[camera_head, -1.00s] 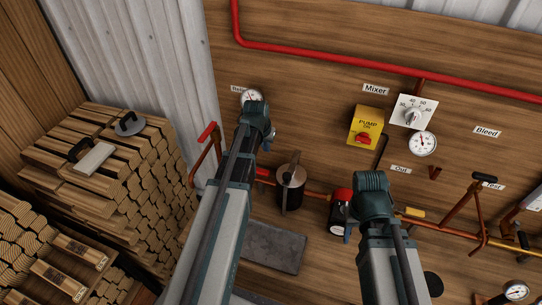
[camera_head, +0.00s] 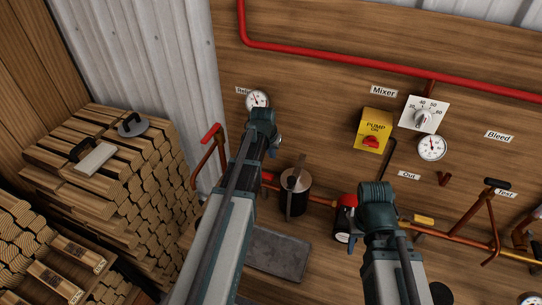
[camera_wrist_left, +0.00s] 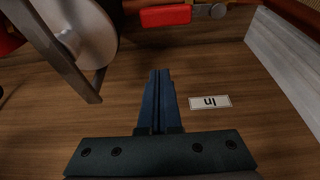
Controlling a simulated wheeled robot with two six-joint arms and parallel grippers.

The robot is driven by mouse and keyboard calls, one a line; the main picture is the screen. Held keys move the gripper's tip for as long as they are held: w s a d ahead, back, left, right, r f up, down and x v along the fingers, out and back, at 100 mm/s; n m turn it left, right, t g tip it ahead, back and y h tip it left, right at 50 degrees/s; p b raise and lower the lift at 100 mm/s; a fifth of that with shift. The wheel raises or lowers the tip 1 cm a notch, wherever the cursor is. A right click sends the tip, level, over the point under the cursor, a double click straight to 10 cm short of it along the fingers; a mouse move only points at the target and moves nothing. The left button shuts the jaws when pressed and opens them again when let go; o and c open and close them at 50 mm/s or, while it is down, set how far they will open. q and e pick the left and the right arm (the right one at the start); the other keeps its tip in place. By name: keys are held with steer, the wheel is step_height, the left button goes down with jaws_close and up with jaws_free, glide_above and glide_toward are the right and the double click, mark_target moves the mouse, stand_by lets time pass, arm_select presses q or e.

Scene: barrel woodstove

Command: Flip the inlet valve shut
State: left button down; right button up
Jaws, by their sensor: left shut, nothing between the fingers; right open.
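The inlet valve's red handle (camera_head: 267,176) sits on the copper pipe left of the dark canister, partly hidden by my left arm. In the left wrist view, the red handle (camera_wrist_left: 165,15) lies along the pipe at the top edge, above the upside-down "In" label (camera_wrist_left: 208,102). My left gripper (camera_head: 277,143) is shut and empty.
A canister (camera_head: 296,192) with a metal lid stands beside the red handle; its disc and flat bar show in the wrist view (camera_wrist_left: 85,30). Stacked firewood (camera_head: 140,180) fills the left. A relief gauge (camera_head: 257,100) is behind my left gripper.

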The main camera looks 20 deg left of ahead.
mark_target(268, 177)
arm_select(q)
step_height(268, 177, down, 6)
steer(key=s+b, duration=0.1)
steer(key=b, duration=0.4)
steer(key=shift+s, duration=0.4)
steer(key=shift+s+d+f+m, duration=0.1)
steer(key=shift+s+d+m, duration=0.05)
steer(key=shift+s+m, duration=0.4)
steer(key=s+m+h, duration=0.1)
steer(key=s+m, duration=0.1)
steer(key=m, duration=0.1)
steer(key=shift+s, duration=0.2)
steer(key=s+a+m+g+h, duration=0.1)
steer(key=s+a+m, duration=0.4)
steer(key=s, duration=0.2)
steer(key=shift+h, duration=0.4)
steer(key=shift+a, duration=0.2)
stand_by(0.4)
